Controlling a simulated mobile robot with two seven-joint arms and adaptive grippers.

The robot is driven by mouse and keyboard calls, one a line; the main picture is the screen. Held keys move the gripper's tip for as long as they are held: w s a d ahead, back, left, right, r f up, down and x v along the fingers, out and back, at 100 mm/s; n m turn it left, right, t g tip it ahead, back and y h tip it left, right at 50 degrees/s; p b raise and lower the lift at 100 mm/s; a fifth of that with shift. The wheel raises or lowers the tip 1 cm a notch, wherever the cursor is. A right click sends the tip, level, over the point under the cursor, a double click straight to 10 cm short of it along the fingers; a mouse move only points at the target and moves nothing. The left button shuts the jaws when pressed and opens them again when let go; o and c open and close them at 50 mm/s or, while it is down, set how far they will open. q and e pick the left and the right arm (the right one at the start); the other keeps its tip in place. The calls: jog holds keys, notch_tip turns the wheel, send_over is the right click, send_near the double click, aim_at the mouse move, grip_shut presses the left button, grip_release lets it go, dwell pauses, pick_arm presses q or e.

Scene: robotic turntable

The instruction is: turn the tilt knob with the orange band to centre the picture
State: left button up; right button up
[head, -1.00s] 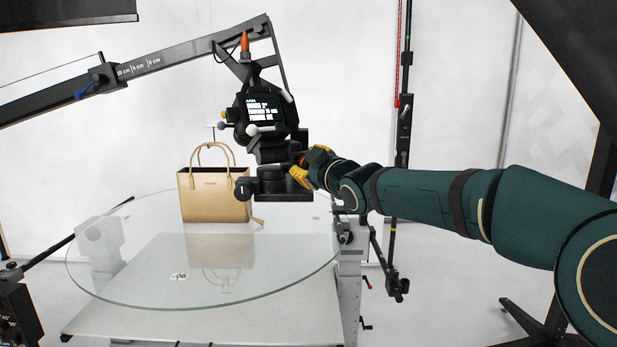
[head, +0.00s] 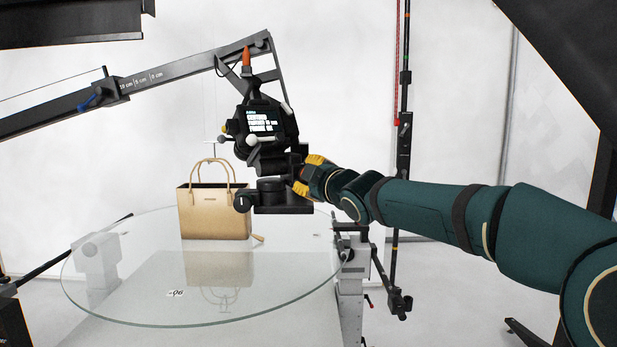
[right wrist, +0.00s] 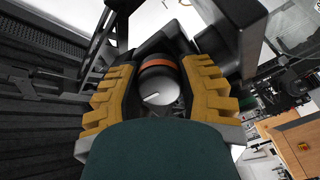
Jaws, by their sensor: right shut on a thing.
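The tilt knob (right wrist: 157,87) shows in the right wrist view as a dark round knob with an orange band (right wrist: 156,62) and a white pointer line on its face. My right gripper (right wrist: 157,84) has its yellow-padded fingers on both sides of the knob and is shut on it. In the head view the right gripper (head: 305,174) is at the right side of the camera head, and the knob is hidden there. The black camera (head: 285,125) has a lit screen (head: 263,121) whose text is too small to read. My left gripper is not in view.
A tan handbag (head: 212,212) stands on the round glass turntable (head: 130,290). A black boom (head: 180,69) carries the camera from the upper left. A dark vertical stand (head: 404,150) rises behind my right arm. An orange-tipped part (head: 246,57) sits above the camera.

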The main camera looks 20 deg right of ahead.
jog(key=shift+r, duration=0.1)
jog(key=o, duration=1.2)
jog(key=v, duration=1.2)
